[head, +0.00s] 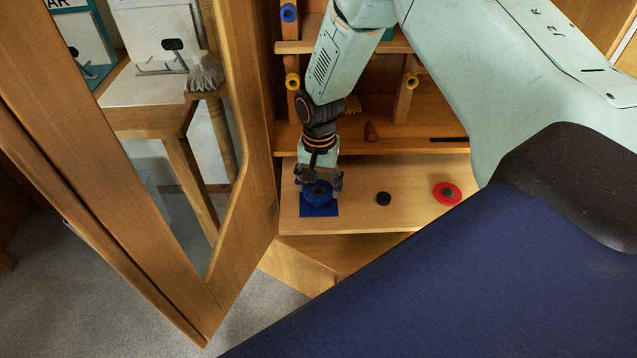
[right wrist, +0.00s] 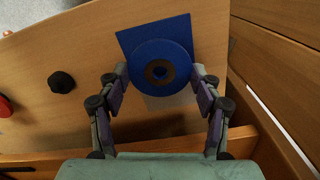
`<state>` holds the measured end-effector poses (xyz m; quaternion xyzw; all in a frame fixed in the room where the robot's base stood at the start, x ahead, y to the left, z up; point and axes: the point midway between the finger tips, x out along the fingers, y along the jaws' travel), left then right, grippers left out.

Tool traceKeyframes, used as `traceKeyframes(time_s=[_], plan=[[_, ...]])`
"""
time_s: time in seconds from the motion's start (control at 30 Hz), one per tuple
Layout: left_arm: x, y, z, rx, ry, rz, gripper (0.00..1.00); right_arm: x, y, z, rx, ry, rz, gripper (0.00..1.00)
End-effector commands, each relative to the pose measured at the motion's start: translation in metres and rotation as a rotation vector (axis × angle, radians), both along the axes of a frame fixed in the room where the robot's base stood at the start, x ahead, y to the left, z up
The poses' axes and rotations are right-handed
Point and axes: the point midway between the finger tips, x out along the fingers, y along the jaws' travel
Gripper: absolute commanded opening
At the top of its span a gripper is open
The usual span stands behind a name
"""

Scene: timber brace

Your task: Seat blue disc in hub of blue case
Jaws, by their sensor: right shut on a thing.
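My right gripper (head: 319,182) points down over a wooden shelf board. It is shut on a blue disc (head: 318,194), with a finger on each side. The right wrist view shows the disc (right wrist: 148,62) face on, with a brown ring around a central hole, between the fingertips (right wrist: 161,78). A blue square (head: 318,211) lies beneath the disc on the board; it also shows behind the disc in the right wrist view (right wrist: 133,41). I cannot tell whether disc and square touch. I cannot make out a hub or whether this square is the blue case. My left gripper is not in view.
On the board (head: 350,223), a small black piece (head: 384,198) and a red disc (head: 447,194) lie to the right. A wooden-framed door (head: 249,200) stands close on the left. Pegs with yellow rings (head: 292,81) are behind. Board space between the pieces is clear.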

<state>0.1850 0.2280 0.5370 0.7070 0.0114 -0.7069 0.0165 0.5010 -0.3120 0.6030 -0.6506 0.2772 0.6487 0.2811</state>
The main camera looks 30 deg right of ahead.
Motion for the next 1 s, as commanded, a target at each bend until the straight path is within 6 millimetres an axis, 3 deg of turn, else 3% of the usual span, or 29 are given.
traceKeyframes(time_s=[1.0], plan=[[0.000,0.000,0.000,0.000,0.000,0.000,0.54,0.000,0.000,-0.010,-0.001,-0.001,0.001,0.43]])
